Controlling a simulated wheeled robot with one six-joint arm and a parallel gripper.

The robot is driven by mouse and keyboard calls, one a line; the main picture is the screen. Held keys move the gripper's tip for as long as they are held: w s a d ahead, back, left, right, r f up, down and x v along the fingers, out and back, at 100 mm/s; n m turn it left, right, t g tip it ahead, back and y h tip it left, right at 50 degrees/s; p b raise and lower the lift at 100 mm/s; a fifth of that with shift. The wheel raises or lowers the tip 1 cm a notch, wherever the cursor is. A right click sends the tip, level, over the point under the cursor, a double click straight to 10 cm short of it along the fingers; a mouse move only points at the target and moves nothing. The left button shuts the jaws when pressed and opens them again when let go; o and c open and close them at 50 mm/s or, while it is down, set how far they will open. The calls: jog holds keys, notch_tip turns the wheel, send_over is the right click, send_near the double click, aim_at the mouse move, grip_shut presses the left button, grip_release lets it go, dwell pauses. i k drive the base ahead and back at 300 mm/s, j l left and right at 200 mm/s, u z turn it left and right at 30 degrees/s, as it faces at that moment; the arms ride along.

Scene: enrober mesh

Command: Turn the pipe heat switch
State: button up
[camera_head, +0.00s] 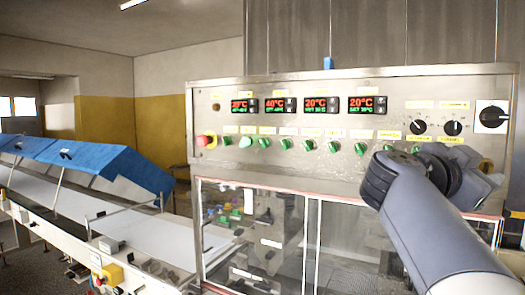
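The steel control panel (290,170) faces me, with a row of green rotary switches (308,146) below four temperature displays. Small yellow and white labels sit above the switches; their text is too small to read, so I cannot tell which one is the pipe heat switch. My arm comes in from the lower right, and its wrist covers the lower right of the panel. My gripper (482,186) is in front of that corner, right of the green switches. Its fingers are not clearly visible, and I cannot tell if it touches anything.
A red emergency button (206,140) is at the panel's left. Two black knobs (452,128) and a larger black rotary switch (492,117) are at its right. Clear-windowed doors are below. A conveyor (150,240) with blue covers (100,163) runs along the left.

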aim_at(245, 142)
jog(key=i+j+u, duration=0.1)
jog(key=u, duration=0.35)
jog(key=i+u, duration=0.1)
jog(key=u, duration=0.35)
jog(key=i+j+u, duration=0.1)
jog(key=u, duration=0.4)
jog(key=i+l, duration=0.1)
jog(key=i, duration=0.45)
